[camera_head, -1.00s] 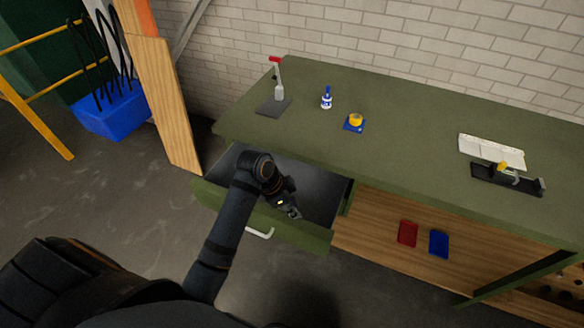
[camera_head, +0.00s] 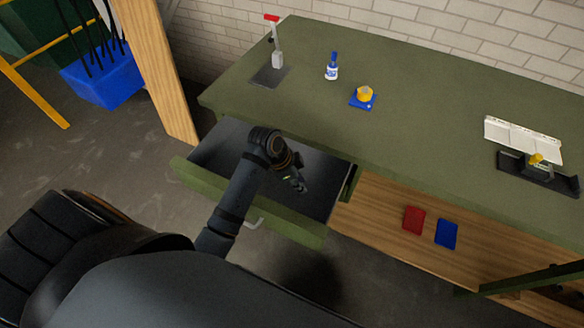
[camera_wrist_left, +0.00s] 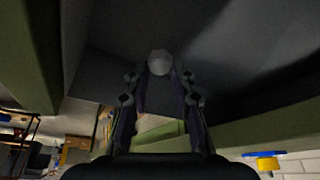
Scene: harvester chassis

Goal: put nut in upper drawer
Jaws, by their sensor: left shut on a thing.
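The upper drawer (camera_head: 240,210) of the green workbench is pulled open, with its grey inside visible in the head view. My left gripper (camera_head: 300,186) reaches over its front panel and is inside or just above the drawer, toward its right side. In the left wrist view my left gripper (camera_wrist_left: 160,78) is shut on a round grey piece, the nut (camera_wrist_left: 160,62), at its fingertips. The nut is too small to make out in the head view. I cannot tell whether it touches the drawer floor. My right gripper is not in view.
On the green bench top (camera_head: 430,120) stand a red-topped tool (camera_head: 277,55), a blue-and-white bottle (camera_head: 332,68), a yellow piece on a blue base (camera_head: 363,96) and a white tray (camera_head: 520,137). Red (camera_head: 414,220) and blue (camera_head: 446,234) boxes lie on the shelf below.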

